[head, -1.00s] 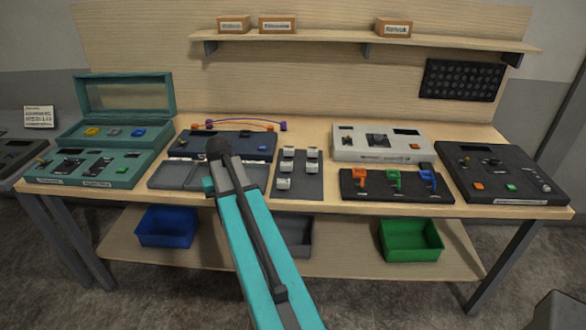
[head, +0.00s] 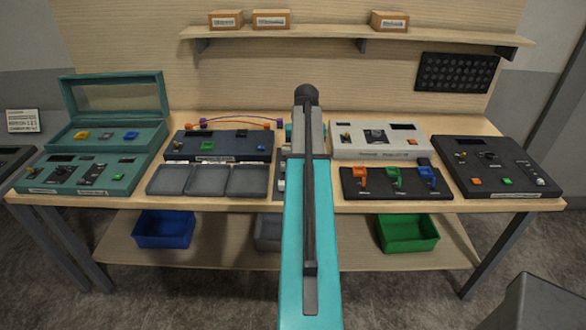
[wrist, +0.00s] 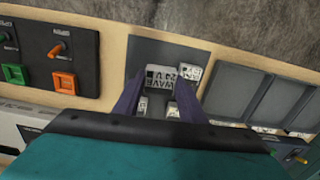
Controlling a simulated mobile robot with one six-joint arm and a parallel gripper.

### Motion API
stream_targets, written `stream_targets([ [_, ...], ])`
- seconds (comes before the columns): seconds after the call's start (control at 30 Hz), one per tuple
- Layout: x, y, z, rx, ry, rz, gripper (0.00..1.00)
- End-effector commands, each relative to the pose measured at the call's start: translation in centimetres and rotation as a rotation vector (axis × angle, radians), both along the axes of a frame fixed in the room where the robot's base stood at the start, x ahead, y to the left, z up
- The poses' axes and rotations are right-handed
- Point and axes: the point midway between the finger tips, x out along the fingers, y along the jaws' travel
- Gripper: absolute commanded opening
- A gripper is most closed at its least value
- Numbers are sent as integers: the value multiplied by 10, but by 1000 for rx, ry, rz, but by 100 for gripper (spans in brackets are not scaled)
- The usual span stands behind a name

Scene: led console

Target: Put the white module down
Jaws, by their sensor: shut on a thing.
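In the wrist view, my gripper (wrist: 158,83) has two purple fingers shut on a white module (wrist: 161,76) with dark markings on its face. The module is over the dark grey mat (wrist: 145,52); I cannot tell whether it touches the mat. Another white module (wrist: 190,73) is beside the right finger, and smaller parts of white modules (wrist: 143,104) show between the fingers. In the head view, my arm hides the gripper, the held module and most of the mat. One white module (head: 281,184) shows at the arm's left edge.
A grey tray with three compartments (head: 207,194) is left of the mat. A black panel with orange, green and blue levers (head: 395,190) is right of it. A white console (head: 375,153) stands behind that panel. Blue (head: 164,230) and green (head: 408,234) bins are on the lower shelf.

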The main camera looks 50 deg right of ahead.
Motion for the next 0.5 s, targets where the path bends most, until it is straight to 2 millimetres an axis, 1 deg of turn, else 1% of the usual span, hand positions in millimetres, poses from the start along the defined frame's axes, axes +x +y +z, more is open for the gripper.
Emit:
stream_targets([
  [0.03, -9, -10, 6, -1, -1, -18, 14],
  [0.1, -18, -18, 10, -1, -1, -34, 14],
  [0.2, -26, -25, 13, -1, -1, -48, 14],
  [0.3, -29, -27, 14, 0, 0, -53, 14],
  [0.5, -28, -26, 13, 0, 0, -51, 14],
])
